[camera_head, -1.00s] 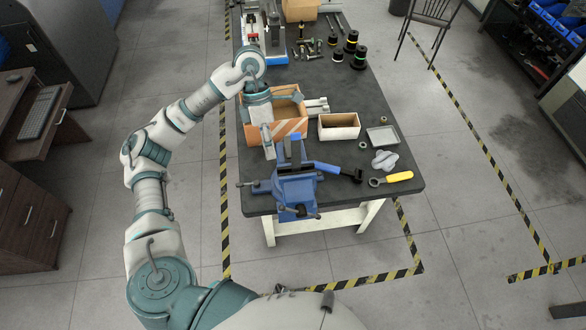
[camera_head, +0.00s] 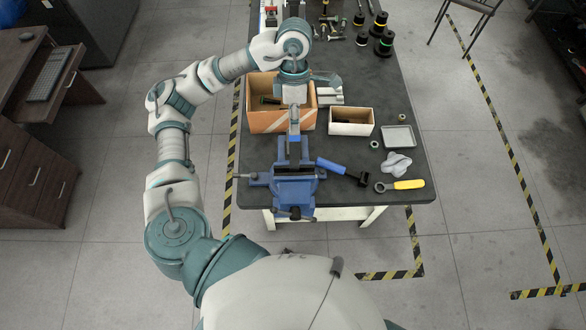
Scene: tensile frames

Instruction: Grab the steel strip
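The blue bench vise (camera_head: 294,188) stands at the near edge of the dark table (camera_head: 355,210). I cannot clearly make out a separate steel strip there. My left gripper (camera_head: 294,124) points down just behind and above the vise, in line with the gap between the jaws. Its fingers show edge-on, so I cannot tell whether they are open or touching anything. My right gripper is out of view.
An orange-sided box (camera_head: 261,118) stands behind the vise, partly hidden by my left arm. A white open box (camera_head: 350,122), a grey tray (camera_head: 398,137), a blue-handled tool (camera_head: 335,168) and a yellow-handled wrench (camera_head: 405,185) lie to the right. Black spools (camera_head: 385,43) stand farther back.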

